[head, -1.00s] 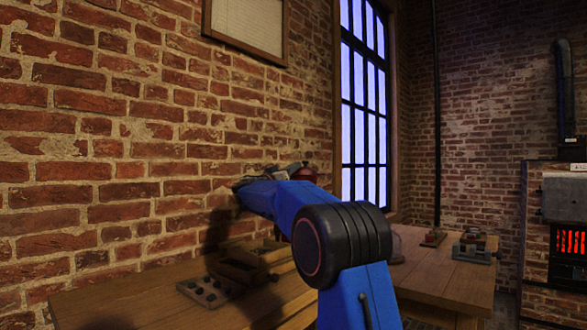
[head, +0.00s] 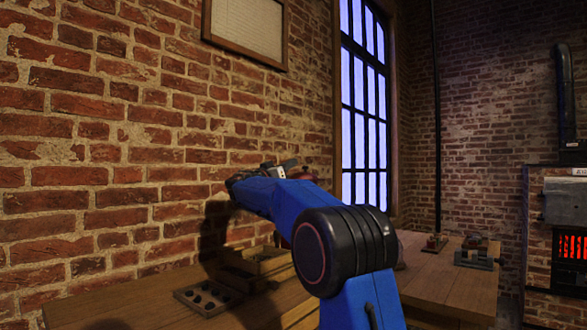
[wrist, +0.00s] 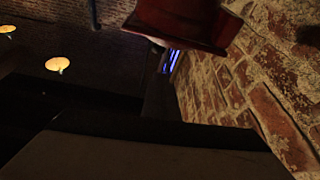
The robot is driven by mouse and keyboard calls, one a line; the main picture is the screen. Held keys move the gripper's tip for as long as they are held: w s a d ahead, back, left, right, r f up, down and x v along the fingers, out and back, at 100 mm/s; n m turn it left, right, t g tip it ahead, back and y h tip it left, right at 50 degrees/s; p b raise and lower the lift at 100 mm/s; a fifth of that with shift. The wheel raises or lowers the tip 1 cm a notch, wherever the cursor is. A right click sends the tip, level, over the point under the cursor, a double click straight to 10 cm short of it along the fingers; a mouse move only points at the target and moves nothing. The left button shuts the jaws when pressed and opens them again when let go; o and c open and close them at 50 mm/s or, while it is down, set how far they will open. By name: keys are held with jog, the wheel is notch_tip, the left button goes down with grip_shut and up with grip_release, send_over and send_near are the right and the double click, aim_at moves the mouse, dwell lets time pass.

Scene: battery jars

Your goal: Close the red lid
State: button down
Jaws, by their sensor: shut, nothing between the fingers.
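A dark red piece (wrist: 185,22), which looks like the red lid, hangs at the top of the wrist view with a flat edge facing down; its far part is cut off by the frame. In the head view a little red (head: 307,176) shows behind my blue arm; I cannot tell whether it is the same piece. My gripper (head: 280,169) is at the far end of the arm, in front of the brick wall. It is shut and empty. Its fingertips are not clear, and my arm hides what lies behind it.
A wooden table (head: 120,300) runs along the brick wall. On it are an open wooden box (head: 262,262) and a dark tray with round holes (head: 205,298). Small items (head: 477,253) stand on the table's right part. A stove (head: 565,225) glows at far right.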

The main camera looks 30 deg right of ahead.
jog(key=v, duration=0.7)
jog(key=shift+a, duration=0.35)
jog(key=s+f+n+g+y, duration=0.3)
jog(key=s+f+n+y, duration=0.45)
jog(key=s+f, duration=1.55)
jog(key=s+a+f+n+y, duration=0.2)
jog(key=s+a+f+y, duration=0.4)
jog(key=s+a+f, duration=0.3)
jog(key=s+a+f+n+y, duration=0.2)
jog(key=s+a+f+y, duration=0.4)
jog(key=s+f, duration=1.1)
jog(key=s+a, duration=0.2)
jog(key=a, duration=0.1)
jog(key=shift+s+n+y, duration=0.15)
jog(key=shift+n+y, duration=0.2)
jog(key=shift+a, duration=0.15)
